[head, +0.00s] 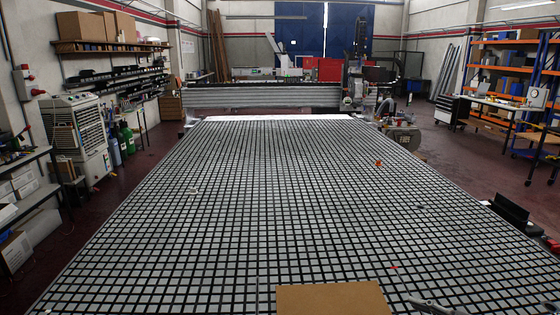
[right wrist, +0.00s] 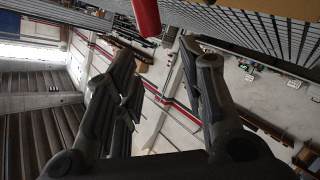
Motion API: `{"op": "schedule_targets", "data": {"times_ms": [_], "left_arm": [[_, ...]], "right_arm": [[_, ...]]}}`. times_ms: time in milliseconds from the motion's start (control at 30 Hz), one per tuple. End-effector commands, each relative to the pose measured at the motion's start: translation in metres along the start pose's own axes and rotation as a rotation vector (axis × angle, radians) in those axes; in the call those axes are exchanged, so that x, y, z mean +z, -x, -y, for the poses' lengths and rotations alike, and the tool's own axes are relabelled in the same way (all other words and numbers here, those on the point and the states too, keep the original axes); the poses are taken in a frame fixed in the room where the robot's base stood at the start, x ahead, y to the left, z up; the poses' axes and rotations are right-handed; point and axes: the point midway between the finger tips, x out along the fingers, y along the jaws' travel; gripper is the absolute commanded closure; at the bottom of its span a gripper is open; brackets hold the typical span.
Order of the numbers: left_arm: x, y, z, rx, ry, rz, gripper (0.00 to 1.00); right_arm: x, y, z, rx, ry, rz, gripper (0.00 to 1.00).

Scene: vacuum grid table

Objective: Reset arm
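The vacuum grid table (head: 230,210) fills the middle of the head view, with a grey surface crossed by dark grooves. A brown flat board (head: 333,300) lies at its near edge, partly cut off by the frame. My right gripper shows in the right wrist view (right wrist: 157,58) with its two fingers spread apart and nothing between them. A small grey piece at the bottom right of the head view (head: 436,307) looks like part of my right gripper, beside the board. My left gripper is in neither view.
A small orange piece (head: 378,163) and a small red piece (head: 394,267) are on the right part of the table. A red cylinder (right wrist: 146,16) shows at the top of the right wrist view. Shelves (head: 507,75) stand at right and a grey cabinet (head: 78,135) at left. Most of the table is clear.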

Motion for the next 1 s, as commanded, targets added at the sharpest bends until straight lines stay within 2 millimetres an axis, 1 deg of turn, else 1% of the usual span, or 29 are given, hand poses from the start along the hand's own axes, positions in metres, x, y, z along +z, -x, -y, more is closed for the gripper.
{"op": "schedule_targets", "data": {"times_ms": [33, 133, 233, 367, 467, 567, 667, 700, 767, 800, 900, 1000], "left_arm": [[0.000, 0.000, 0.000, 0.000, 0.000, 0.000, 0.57], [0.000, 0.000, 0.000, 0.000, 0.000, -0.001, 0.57], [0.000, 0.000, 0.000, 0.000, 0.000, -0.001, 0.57], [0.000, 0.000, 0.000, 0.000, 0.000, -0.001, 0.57], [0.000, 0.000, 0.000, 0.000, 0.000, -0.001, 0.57], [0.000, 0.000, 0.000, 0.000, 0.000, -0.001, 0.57], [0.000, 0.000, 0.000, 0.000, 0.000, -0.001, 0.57], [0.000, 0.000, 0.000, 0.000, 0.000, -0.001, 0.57], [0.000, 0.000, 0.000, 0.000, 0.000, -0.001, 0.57], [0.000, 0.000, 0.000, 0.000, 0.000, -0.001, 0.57], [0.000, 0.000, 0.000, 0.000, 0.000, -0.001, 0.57], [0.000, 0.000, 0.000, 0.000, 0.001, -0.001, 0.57]], "right_arm": [[-0.009, -0.013, 0.011, 0.063, -0.022, -0.022, 0.63], [-0.021, -0.028, 0.021, 0.199, -0.064, -0.023, 0.63], [-0.026, -0.034, 0.033, 0.328, -0.128, 0.014, 0.63], [-0.023, -0.030, 0.054, 0.463, -0.235, 0.118, 0.63], [-0.016, -0.021, 0.077, 0.532, -0.328, 0.232, 0.63], [-0.008, -0.006, 0.107, 0.565, -0.426, 0.369, 0.63], [-0.001, 0.013, 0.143, 0.558, -0.525, 0.520, 0.63], [0.001, 0.021, 0.160, 0.543, -0.563, 0.581, 0.63], [0.001, 0.034, 0.184, 0.512, -0.617, 0.668, 0.63], [0.001, 0.042, 0.200, 0.487, -0.648, 0.720, 0.63], [-0.003, 0.060, 0.233, 0.418, -0.710, 0.828, 0.63], [-0.010, 0.076, 0.261, 0.349, -0.757, 0.909, 0.63]]}}
